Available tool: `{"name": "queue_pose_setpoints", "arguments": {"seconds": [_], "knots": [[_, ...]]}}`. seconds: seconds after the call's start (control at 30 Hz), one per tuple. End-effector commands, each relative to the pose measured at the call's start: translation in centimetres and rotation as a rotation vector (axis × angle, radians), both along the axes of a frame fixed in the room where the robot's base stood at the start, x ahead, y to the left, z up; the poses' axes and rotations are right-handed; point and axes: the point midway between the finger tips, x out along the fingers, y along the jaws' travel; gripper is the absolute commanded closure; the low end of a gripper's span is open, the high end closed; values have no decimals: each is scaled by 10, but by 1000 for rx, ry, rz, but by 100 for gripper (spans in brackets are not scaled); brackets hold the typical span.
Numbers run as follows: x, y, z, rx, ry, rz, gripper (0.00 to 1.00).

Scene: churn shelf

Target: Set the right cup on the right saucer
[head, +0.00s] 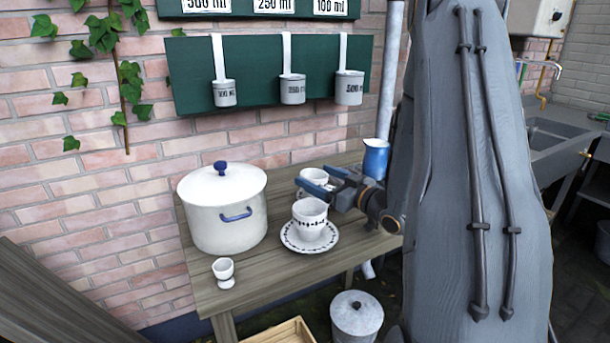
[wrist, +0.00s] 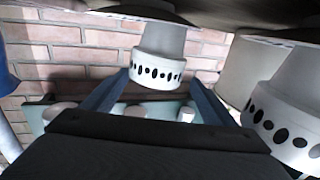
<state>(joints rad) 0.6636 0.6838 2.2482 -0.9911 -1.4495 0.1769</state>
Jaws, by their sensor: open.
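Two white cups with dark oval bands are in view. The front cup (head: 310,213) stands upright on a white patterned saucer (head: 288,240); this cup (wrist: 288,115) and its saucer (wrist: 290,38) also show at the right of the wrist view, which is upside down. The back cup (head: 313,174) is partly hidden behind my gripper (head: 318,180). In the wrist view this cup (wrist: 158,50) appears between my open fingers (wrist: 157,77), with a saucer (wrist: 140,14) at its base. I cannot tell whether the fingers touch it.
A white lidded pot (head: 222,215) stands left of the cups on the wooden table (head: 260,270), with an egg cup (head: 223,272) at the front. A blue jug (head: 376,158) stands at the back right. Measuring cups (head: 292,90) hang on the brick wall.

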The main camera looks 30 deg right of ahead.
Motion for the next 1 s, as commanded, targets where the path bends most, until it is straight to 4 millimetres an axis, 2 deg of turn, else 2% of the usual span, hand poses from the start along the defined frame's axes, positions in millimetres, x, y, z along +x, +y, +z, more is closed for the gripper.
{"name": "queue_pose_setpoints", "arguments": {"seconds": [0.03,0.2,0.4,1.0], "knots": [[-11,-5,1,1,-1,-4,20],[-40,-14,2,1,-3,-2,20],[-59,-20,3,-2,-5,-1,20],[-63,-21,3,-1,-6,2,20]]}}
